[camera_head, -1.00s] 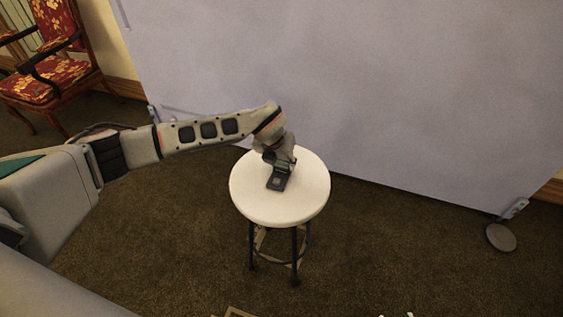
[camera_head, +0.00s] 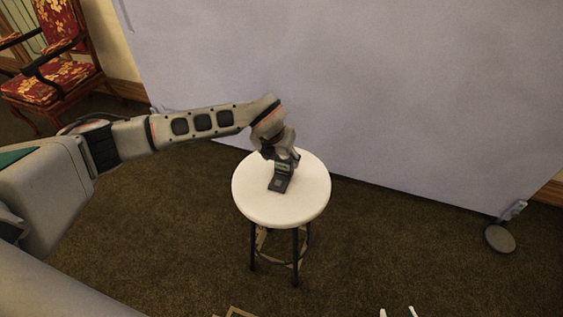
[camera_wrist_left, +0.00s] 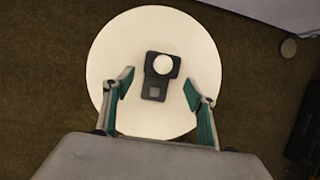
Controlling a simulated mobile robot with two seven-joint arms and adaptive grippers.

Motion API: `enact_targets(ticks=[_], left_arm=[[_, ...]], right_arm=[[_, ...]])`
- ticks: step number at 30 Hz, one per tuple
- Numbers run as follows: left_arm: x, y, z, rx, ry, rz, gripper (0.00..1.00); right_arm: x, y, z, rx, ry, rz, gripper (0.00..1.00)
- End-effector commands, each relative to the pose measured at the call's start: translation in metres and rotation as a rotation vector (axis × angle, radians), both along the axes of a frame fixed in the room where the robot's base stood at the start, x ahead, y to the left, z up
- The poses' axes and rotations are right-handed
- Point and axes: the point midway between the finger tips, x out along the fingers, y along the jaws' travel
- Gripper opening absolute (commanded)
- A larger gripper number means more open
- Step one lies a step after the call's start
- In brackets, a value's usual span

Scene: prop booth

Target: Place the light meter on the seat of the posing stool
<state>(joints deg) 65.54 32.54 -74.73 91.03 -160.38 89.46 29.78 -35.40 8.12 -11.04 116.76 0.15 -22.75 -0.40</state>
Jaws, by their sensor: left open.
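The light meter (camera_head: 280,183) is a small dark block with a grey square on its face, lying on the white round seat (camera_head: 260,212) of the posing stool. In the left wrist view the light meter (camera_wrist_left: 154,88) shows a white disc at one end, with bare seat (camera_wrist_left: 110,60) all round it. My left gripper (camera_head: 281,163) is just above the meter, pointing down. In the left wrist view its two fingers (camera_wrist_left: 157,86) are spread, with clear gaps on both sides of the meter. Pale tips, seemingly my right gripper (camera_head: 397,312), show at the bottom edge.
A grey backdrop panel (camera_head: 380,90) stands close behind the stool, with a round foot (camera_head: 500,239) at the right. A red patterned armchair (camera_head: 45,85) stands at the far left. The brown carpet (camera_head: 400,240) right of the stool is clear.

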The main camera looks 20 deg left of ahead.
Motion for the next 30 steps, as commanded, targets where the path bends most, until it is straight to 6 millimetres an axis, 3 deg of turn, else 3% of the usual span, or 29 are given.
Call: enact_targets(ticks=[1,3,9,14,17,20,24,27,30], left_arm=[[-0.003,0.001,0.017,0.000,-0.008,-0.002,0.57],[-0.009,0.001,0.029,0.001,-0.007,-0.002,0.57],[-0.022,0.001,0.056,0.000,-0.002,0.000,0.57],[-0.028,0.000,0.064,-0.004,0.003,-0.003,0.57],[-0.042,-0.017,0.055,-0.048,0.039,-0.036,0.57],[-0.075,-0.061,0.034,-0.171,0.119,-0.116,0.57],[-0.150,-0.156,0.019,-0.502,0.270,-0.251,0.57],[-0.198,-0.217,0.037,-0.790,0.353,-0.297,0.57],[-0.230,-0.259,0.070,-1.085,0.405,-0.278,0.57]], right_arm=[[0.003,0.001,0.007,0.004,-0.008,0.000,0.40],[0.003,0.002,0.011,0.008,-0.010,0.000,0.40],[-0.004,0.005,0.007,0.015,0.008,0.001,0.40],[-0.010,0.006,0.004,0.017,0.020,0.002,0.40],[-0.012,0.006,0.003,0.018,0.023,0.002,0.40],[-0.012,0.006,0.003,0.018,0.023,0.002,0.40],[-0.010,0.006,0.005,0.018,0.019,0.001,0.40],[-0.008,0.006,0.006,0.017,0.015,0.001,0.40],[-0.005,0.005,0.008,0.016,0.010,0.000,0.40]])
